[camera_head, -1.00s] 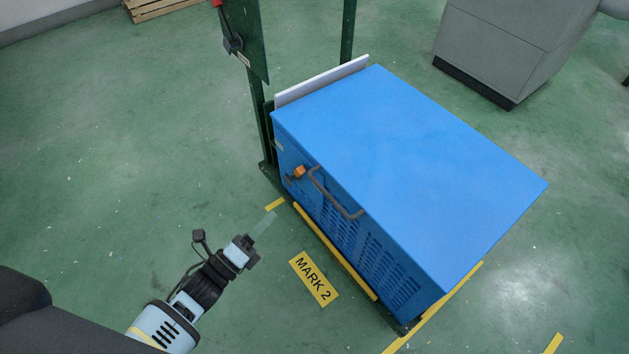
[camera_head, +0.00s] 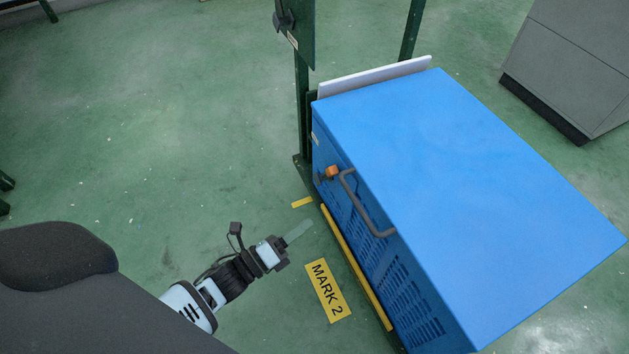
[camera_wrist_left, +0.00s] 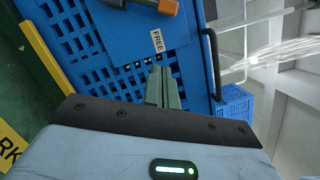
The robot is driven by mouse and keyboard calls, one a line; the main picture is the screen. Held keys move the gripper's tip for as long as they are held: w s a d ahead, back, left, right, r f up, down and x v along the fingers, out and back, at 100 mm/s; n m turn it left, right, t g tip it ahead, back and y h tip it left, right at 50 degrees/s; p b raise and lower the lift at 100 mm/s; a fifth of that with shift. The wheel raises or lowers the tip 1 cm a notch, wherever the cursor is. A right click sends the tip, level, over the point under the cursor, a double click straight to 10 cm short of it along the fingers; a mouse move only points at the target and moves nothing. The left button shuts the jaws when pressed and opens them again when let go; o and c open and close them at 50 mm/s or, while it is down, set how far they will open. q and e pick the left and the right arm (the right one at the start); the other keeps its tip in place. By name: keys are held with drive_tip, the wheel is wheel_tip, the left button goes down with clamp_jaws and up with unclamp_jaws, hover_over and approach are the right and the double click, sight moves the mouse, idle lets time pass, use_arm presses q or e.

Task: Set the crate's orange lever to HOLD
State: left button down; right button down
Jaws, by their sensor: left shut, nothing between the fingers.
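The blue crate (camera_head: 470,170) stands to the right in the head view. Its orange lever (camera_head: 332,172) is on the side facing my left arm, beside a dark bar handle (camera_head: 362,205). In the left wrist view the lever's orange end (camera_wrist_left: 167,7) shows at the top edge, partly cut off, with a FREE label (camera_wrist_left: 157,41) below it. No HOLD label is readable. My left gripper (camera_head: 300,231) is shut and empty, apart from the crate and short of the lever. Its fingers (camera_wrist_left: 162,85) point towards the perforated crate wall. My right gripper is not in view.
A green post frame (camera_head: 302,110) and a pale panel (camera_head: 375,76) stand at the crate's far end. A yellow MARK 2 plate (camera_head: 328,290) lies on the floor beside it. A grey cabinet (camera_head: 575,60) is at the upper right.

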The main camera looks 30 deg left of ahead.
sight(328, 174)
use_arm(q)
drive_tip(key=w+d+r+b, duration=0.1)
drive_tip(key=w+r+b, duration=0.2)
drive_tip(key=w, duration=0.7)
drive_tip(key=shift+w+d, duration=0.2)
drive_tip(key=shift+w, duration=0.05)
drive_tip(key=shift+r, duration=0.1)
